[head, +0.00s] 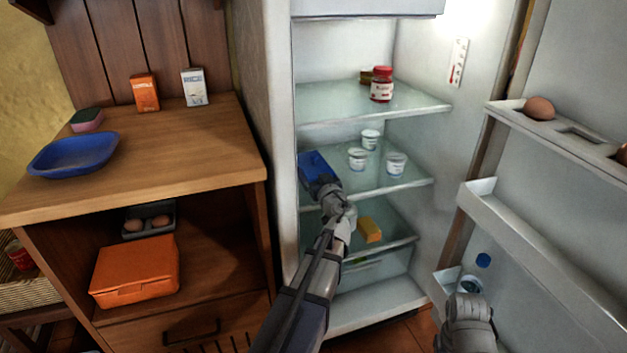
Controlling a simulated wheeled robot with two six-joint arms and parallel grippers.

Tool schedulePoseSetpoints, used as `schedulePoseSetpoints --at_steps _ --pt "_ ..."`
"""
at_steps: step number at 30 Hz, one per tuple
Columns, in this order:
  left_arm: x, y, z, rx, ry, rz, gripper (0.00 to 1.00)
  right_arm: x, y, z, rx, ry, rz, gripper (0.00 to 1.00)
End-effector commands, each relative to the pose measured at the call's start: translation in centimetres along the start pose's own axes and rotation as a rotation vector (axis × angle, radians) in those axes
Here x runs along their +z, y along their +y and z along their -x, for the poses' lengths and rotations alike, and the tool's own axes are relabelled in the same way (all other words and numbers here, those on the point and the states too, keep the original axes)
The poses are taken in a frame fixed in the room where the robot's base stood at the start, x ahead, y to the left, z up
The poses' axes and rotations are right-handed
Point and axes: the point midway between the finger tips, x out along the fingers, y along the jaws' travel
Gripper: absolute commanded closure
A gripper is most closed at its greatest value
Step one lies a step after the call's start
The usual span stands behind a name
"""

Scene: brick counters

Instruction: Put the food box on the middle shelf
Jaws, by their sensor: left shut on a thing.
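The blue food box (315,163) is at the left side of the open fridge, at the level of the middle shelf (412,184). My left gripper (325,186) is shut on its near side. I cannot tell whether the box touches the shelf, since my gripper and arm cover its lower part. Several white yogurt cups (357,158) stand on the same shelf, to the right of the box. My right gripper (467,308) is low by the fridge door, and its fingers are not clear enough to tell open from shut.
A red-lidded jar (381,85) stands on the upper shelf. Yellow cheese (370,230) lies on the lower shelf. An orange box (135,270) sits in the wooden cabinet at left.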

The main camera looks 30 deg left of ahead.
Motion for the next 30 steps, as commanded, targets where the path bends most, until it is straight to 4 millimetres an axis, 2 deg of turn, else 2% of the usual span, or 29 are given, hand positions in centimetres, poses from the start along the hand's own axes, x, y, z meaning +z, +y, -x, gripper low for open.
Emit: schedulePoseSetpoints --at_steps 1,8,13,14,16,26,30 --pt "0.7 0.0 0.0 0.000 0.000 0.000 0.69 -0.1 -0.1 -0.7 0.000 0.000 -0.001 0.50" --pt "0.4 0.0 0.0 0.000 0.000 0.000 0.69 0.0 -0.1 -0.4 0.000 0.000 -0.001 0.50" --pt "0.9 0.0 0.0 0.000 0.000 0.000 0.69 -0.1 -0.1 -0.9 0.000 0.000 -0.002 0.50" --pt "0.8 0.0 0.0 0.000 0.000 0.000 0.08 -0.1 -0.1 -0.8 0.000 0.000 -0.002 0.50" --pt "0.8 0.0 0.0 0.000 0.000 0.000 0.00 0.0 -0.1 -0.8 0.000 0.000 -0.002 0.50" --pt "0.2 0.0 0.0 0.000 0.000 0.000 0.00 0.0 0.0 -0.2 0.000 0.000 -0.001 0.50" --pt "0.5 -0.2 2.5 0.002 0.000 0.000 0.00 0.0 -0.1 -0.5 0.000 0.000 -0.001 0.50"
